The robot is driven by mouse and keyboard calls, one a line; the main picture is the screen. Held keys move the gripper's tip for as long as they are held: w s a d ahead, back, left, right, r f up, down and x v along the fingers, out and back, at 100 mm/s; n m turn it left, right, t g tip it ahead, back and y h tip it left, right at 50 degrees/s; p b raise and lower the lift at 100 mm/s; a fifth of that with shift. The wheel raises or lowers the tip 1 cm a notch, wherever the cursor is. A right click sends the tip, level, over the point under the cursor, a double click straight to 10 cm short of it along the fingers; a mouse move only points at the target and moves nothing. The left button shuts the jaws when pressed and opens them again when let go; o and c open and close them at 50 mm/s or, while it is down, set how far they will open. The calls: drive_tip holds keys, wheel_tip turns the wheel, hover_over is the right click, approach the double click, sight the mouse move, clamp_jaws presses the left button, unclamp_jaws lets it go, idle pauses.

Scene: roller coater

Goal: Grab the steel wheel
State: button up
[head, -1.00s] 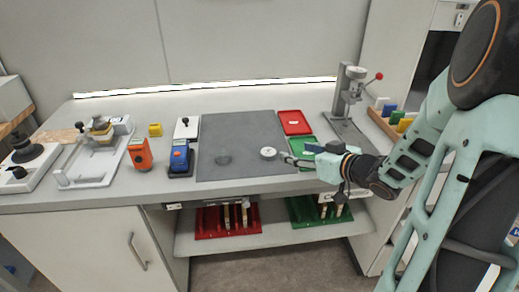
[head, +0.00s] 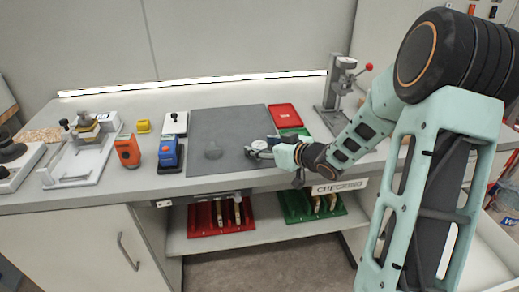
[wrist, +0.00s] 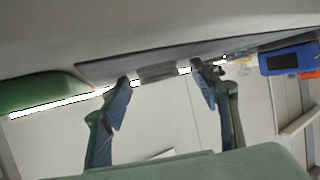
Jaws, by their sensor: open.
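The steel wheel, a small pale round disc (head: 258,144), lies on the dark grey mat (head: 225,122) in the head view, partly hidden by my gripper. My gripper (head: 261,148) is open, low over the mat at the wheel's near right side. In the wrist view, which looks upside down, a short grey cylinder (wrist: 157,73), apparently the wheel seen edge-on, shows in the gap between the open fingers (wrist: 165,88). I cannot tell whether either finger touches it.
Blue (head: 169,152) and orange (head: 128,150) devices stand further left. A red tray (head: 284,116) and a lever press (head: 335,92) are behind to the right. The mat's back half is clear.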

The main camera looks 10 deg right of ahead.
drive_tip(key=c, duration=1.2)
drive_tip(key=shift+c, duration=0.6)
drive_tip(key=shift+r, duration=0.15)
